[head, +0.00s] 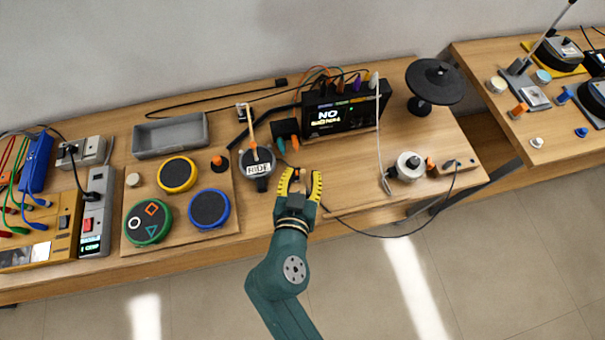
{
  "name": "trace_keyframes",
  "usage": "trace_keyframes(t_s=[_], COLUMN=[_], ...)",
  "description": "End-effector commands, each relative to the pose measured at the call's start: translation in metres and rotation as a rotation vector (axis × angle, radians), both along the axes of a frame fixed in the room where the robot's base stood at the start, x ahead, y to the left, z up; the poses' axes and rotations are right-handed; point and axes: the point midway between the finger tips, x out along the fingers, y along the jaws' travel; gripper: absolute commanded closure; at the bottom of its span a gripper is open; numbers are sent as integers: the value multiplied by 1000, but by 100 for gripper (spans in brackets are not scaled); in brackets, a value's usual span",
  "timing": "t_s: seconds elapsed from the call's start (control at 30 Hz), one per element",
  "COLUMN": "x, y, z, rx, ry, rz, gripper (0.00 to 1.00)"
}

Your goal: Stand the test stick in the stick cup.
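A thin wooden stick (251,130), likely the test stick, reaches up from the round dark pad marked RIDE (259,170). I cannot tell whether it lies across the pad or leans on it. I cannot tell for certain which thing is the stick cup. A small dark holder with an orange top (219,161) stands just left of that pad, and a small cream cylinder (133,180) stands further left. My gripper (300,174) is open at the table's front edge, right of the RIDE pad. Its yellow fingers are apart and no stick is between them.
Yellow (176,174), blue (209,209) and green (147,221) pads sit on a board at left, below a grey tray (171,135). A black display module (341,118) with cables stands behind my gripper. A thin pale rod (381,140) rises at right, beside a silver cylinder (409,166).

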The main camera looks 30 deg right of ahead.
Motion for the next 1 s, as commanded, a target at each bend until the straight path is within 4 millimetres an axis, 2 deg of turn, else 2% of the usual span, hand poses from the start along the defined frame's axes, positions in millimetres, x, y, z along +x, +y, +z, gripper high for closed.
trace_keyframes(t_s=[0.27,0.7,0.83,1.0], x=[-7,-80,-89,-91], y=[6,60,66,66], z=[2,38,43,43], rx=[0,1,-1,0], ry=[2,1,-1,0], rz=[3,5,2,-1], gripper=[63,63,63,63])
